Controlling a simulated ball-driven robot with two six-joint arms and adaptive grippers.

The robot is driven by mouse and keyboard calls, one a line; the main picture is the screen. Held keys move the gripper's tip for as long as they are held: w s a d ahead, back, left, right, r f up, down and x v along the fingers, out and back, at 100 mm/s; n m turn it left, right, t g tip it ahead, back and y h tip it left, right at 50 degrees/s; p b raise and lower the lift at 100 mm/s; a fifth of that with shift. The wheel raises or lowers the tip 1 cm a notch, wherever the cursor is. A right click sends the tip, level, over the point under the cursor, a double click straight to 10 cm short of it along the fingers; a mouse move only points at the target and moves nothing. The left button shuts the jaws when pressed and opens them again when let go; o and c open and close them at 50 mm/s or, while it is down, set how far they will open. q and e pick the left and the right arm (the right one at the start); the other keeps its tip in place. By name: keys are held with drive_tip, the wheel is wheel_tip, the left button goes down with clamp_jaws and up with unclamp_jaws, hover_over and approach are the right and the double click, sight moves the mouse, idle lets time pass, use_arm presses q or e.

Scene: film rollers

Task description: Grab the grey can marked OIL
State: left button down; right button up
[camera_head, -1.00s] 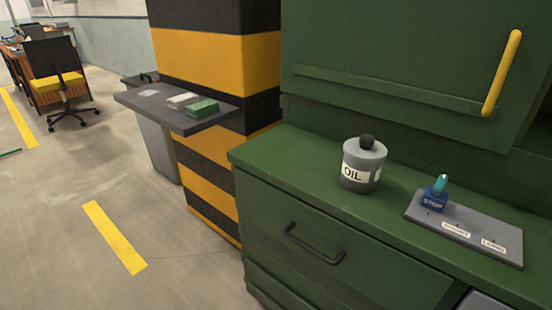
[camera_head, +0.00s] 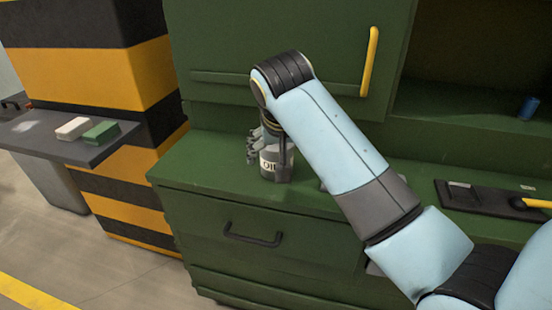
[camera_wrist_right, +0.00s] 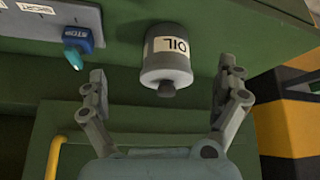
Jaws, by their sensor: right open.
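The grey can marked OIL (camera_head: 277,166) stands upright on the green cabinet top (camera_head: 210,165), partly hidden by my right arm and gripper in the head view. My right gripper (camera_head: 255,148) is at the can, its fingers seen beside the can's left side. In the right wrist view the can (camera_wrist_right: 167,62), with its white OIL label and dark cap, lies between the two fingers of my open right gripper (camera_wrist_right: 165,78). There are gaps on both sides and neither finger seems to touch it. My left gripper is not in view.
A yellow handle (camera_head: 370,62) is on the cabinet door behind my arm. A black plate with a yellow lever (camera_head: 500,202) sits at the right. A grey shelf (camera_head: 50,143) holds small boxes at the left.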

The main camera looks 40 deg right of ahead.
sight(276, 147)
drive_tip(key=shift+m, duration=0.6)
drive_tip(key=w, duration=0.2)
drive_tip(key=w+d, duration=0.1)
drive_tip(key=w+d+f, duration=0.1)
drive_tip(key=w, duration=0.1)
drive_tip(key=shift+w, duration=0.35)
drive_tip(key=x, duration=0.5)
drive_tip(key=shift+w+d+f, duration=0.15)
drive_tip(key=shift+w+d, duration=0.15)
drive_tip(key=shift+d, duration=0.15)
drive_tip(key=c, duration=0.9)
